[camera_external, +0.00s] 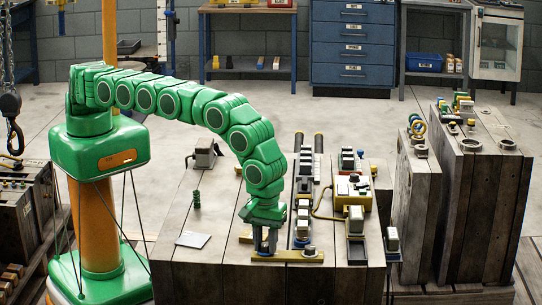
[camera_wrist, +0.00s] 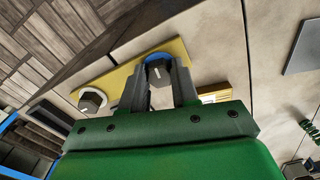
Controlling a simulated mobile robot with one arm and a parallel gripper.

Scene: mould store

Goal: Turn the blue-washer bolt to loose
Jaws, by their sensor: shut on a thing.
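The blue-washer bolt (camera_wrist: 160,73) is a dark hex head with a light line on it, on a blue washer (camera_wrist: 156,57). It sits on a yellow plate (camera_wrist: 120,75). My gripper (camera_wrist: 158,82) is shut on the bolt head, one finger on either side, pointing down. In the external view my gripper (camera_external: 264,243) is at the left part of the yellow plate (camera_external: 284,258), and its fingers mostly hide the bolt there. A second hex bolt (camera_wrist: 92,101) on a white washer stands on the same plate, apart from my fingers; it also shows in the external view (camera_external: 310,251).
The plate lies near the front edge of a wooden bench (camera_external: 195,250). Behind and right stand a yellow control box (camera_external: 352,191) and a rail with dark blocks (camera_external: 303,205). The bench's left side is mostly clear.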

